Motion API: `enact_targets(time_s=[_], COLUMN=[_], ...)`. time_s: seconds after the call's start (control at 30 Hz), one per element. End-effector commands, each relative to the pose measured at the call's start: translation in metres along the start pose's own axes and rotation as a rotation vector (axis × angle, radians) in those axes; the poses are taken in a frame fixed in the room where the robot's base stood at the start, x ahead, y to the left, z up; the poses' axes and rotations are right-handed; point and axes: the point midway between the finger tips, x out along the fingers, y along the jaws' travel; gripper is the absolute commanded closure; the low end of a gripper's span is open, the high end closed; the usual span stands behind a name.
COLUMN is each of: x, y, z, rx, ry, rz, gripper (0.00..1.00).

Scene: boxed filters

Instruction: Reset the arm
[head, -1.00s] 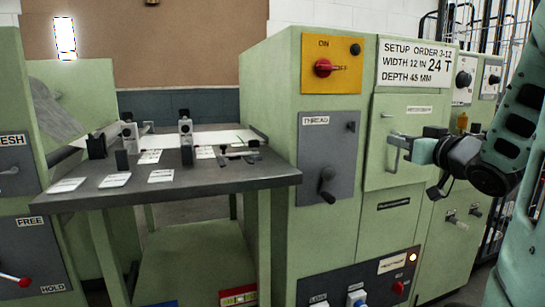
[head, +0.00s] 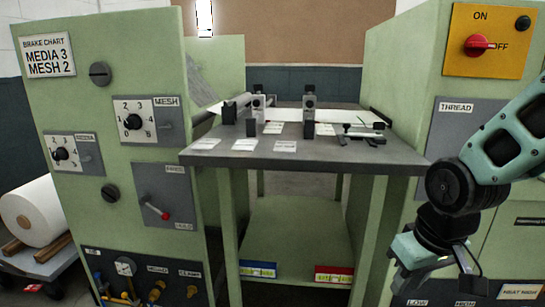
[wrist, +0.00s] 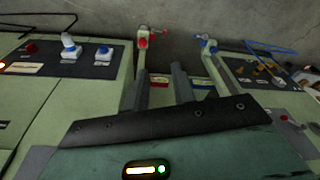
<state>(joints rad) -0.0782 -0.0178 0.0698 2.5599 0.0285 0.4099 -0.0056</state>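My gripper (head: 402,283) hangs low at the right in the head view, under the bent teal arm and black wrist joint. It is in front of the right green cabinet (head: 440,75) and touches nothing that I can make out. In the wrist view, the two grey fingers of my gripper (wrist: 160,68) stand apart beyond the dark bar of the hand, with nothing seen between them. The fingertips are small and hard to make out in the head view.
A grey table (head: 290,158) stands between the right cabinet and the left green cabinet (head: 105,200). Blue (head: 257,269) and red (head: 333,274) label strips sit low under it. A white roll (head: 35,212) lies at far left. The wrist view shows bare floor (wrist: 180,20).

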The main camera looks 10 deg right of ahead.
Motion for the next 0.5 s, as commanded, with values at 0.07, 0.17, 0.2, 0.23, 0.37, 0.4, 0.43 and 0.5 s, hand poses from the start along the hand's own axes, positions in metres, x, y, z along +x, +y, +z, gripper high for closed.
enact_targets(time_s=[0.07, 0.17, 0.2, 0.23, 0.37, 0.4, 0.43, 0.5], x=[-0.007, -0.015, -0.018, -0.021, -0.032, -0.035, -0.045, -0.061], y=[-0.044, -0.085, -0.100, -0.109, -0.145, -0.154, -0.155, -0.153], z=[0.013, 0.034, 0.043, 0.051, 0.086, 0.097, 0.098, 0.091], rx=[-0.129, -0.261, -0.310, -0.347, -0.501, -0.549, -0.554, -0.539], ry=[-0.032, -0.076, -0.091, -0.103, -0.153, -0.168, -0.172, -0.170], rz=[-0.032, -0.058, -0.065, -0.070, -0.085, -0.086, -0.087, -0.086], gripper=[0.74, 0.74, 0.74, 0.74, 0.74, 0.74, 0.74, 0.74])
